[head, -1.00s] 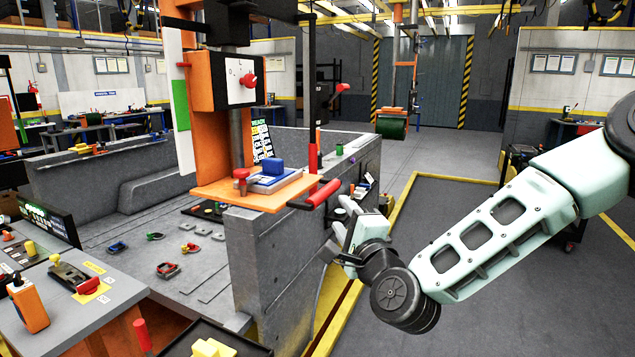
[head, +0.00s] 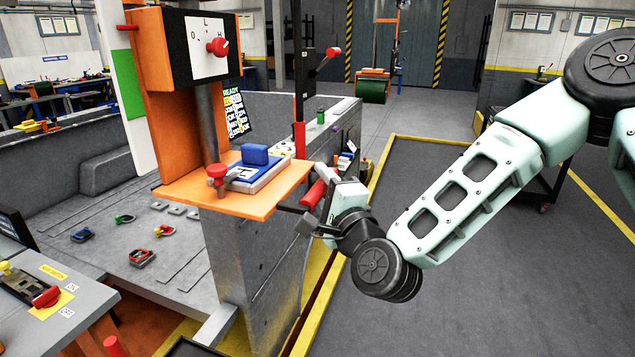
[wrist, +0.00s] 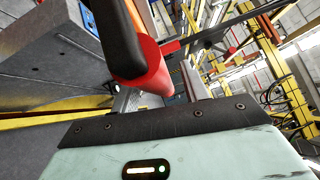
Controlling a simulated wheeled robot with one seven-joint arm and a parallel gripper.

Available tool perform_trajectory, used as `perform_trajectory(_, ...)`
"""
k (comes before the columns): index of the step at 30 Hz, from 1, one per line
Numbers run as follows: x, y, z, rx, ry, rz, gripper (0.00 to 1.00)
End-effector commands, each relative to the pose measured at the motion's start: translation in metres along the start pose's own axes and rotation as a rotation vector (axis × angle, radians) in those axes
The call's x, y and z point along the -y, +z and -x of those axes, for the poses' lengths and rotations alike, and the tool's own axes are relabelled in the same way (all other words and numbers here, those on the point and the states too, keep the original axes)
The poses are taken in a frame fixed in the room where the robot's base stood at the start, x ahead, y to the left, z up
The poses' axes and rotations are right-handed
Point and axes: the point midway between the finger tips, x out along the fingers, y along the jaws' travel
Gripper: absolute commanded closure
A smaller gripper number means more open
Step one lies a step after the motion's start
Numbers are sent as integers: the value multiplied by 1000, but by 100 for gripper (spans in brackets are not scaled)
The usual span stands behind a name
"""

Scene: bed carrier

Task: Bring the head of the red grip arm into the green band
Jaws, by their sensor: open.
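The red grip (head: 314,193) of an arm on a dark bar shows at the right edge of the orange shelf. In the wrist view a red cylinder (wrist: 148,68) with a black part lies close in front of my gripper's palm. My gripper (head: 310,207) is open at the red grip, with no closed hold on it; whether it touches cannot be told. A green band (head: 123,82) shows on the white upright panel at the left of the orange column. A small red piece (head: 127,27) sits at the panel's upper part. Which part is the arm's head is unclear.
The orange shelf (head: 262,203) holds a blue block and a red knob. A black box with a dial (head: 205,48) and a red-ball lever (head: 332,52) stand above. Open floor (head: 440,290) lies to the right.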

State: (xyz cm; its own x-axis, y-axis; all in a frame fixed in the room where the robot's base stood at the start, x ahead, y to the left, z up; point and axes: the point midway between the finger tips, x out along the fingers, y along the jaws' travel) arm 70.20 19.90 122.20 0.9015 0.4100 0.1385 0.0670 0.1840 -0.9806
Motion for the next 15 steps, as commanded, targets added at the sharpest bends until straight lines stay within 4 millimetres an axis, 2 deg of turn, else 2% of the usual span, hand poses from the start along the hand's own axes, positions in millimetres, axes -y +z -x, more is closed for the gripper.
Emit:
perform_trajectory(4, 0, 0, 0, 0, 0, 0, 55)
perform_trajectory(5, 0, 0, 0, 0, 0, 0, 58)
perform_trajectory(9, 0, 0, 0, 0, 0, 0, 97)
perform_trajectory(10, 0, 0, 0, 0, 0, 0, 100)
perform_trajectory(15, -2, 0, 0, 0, 0, 0, 100)
